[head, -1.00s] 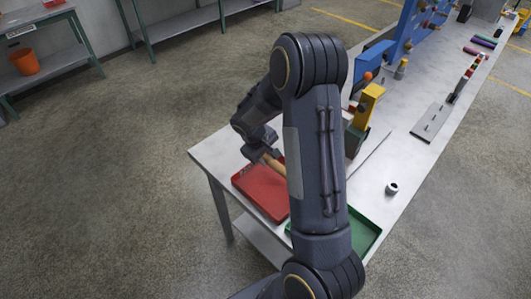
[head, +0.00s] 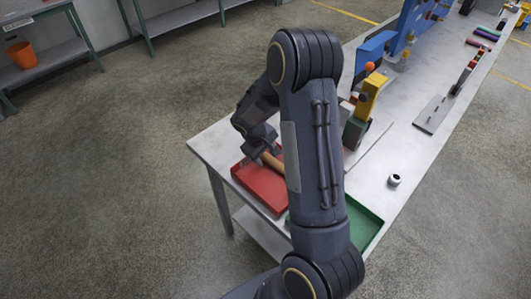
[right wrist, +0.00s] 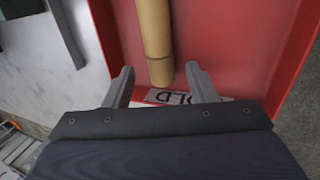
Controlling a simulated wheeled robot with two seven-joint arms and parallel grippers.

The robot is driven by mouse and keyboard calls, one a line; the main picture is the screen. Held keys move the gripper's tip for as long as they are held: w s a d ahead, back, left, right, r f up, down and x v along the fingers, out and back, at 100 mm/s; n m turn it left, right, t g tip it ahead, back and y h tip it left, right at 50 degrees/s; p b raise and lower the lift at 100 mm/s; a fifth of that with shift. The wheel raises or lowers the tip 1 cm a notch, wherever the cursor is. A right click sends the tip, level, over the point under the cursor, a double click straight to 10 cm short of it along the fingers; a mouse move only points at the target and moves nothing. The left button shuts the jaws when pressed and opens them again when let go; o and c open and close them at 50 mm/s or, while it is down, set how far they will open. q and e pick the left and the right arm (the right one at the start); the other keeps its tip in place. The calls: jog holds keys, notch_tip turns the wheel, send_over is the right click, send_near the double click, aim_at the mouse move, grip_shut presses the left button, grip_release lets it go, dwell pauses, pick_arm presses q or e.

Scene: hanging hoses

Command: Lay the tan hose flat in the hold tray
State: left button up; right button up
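The tan hose (right wrist: 155,40) appears to lie in the red hold tray (right wrist: 240,45) in the right wrist view. Its near end is by the tray's partly covered label. In the head view the hose (head: 272,160) shows as a short piece over the red tray (head: 262,188), and my right arm hides the rest. My right gripper (right wrist: 161,78) is open. Its fingers stand on either side of the hose's end with a gap on both sides. In the head view the right gripper (head: 258,150) is small and partly hidden. My left gripper is not in view.
A green tray (head: 366,224) stands to the right of the red one, partly behind my arm. A yellow block (head: 369,95) and blue fixture stand further back.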

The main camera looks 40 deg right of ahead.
jog(key=v, duration=0.7)
jog(key=shift+r+b, duration=0.35)
jog(key=shift+b, duration=0.05)
jog(key=shift+a, duration=0.1)
dwell(0.3)
jog(key=s+a+r+m+t+y, duration=0.1)
jog(key=s+a+r+t+y, duration=0.1)
jog(key=s+a+r, duration=0.4)
jog(key=s+a+r+m+t+y, duration=0.1)
jog(key=s+a+r+t+y, duration=0.2)
jog(key=s+a, duration=0.7)
jog(key=s+r+y, duration=0.2)
jog(key=s+r, duration=0.1)
jog(key=s, duration=0.1)
jog(key=shift+m, duration=0.3)
jog(key=shift+s+a+f, duration=0.1)
jog(key=shift+s+a, duration=0.15)
jog(key=shift+a, duration=0.05)
jog(key=shift+c, duration=0.3)
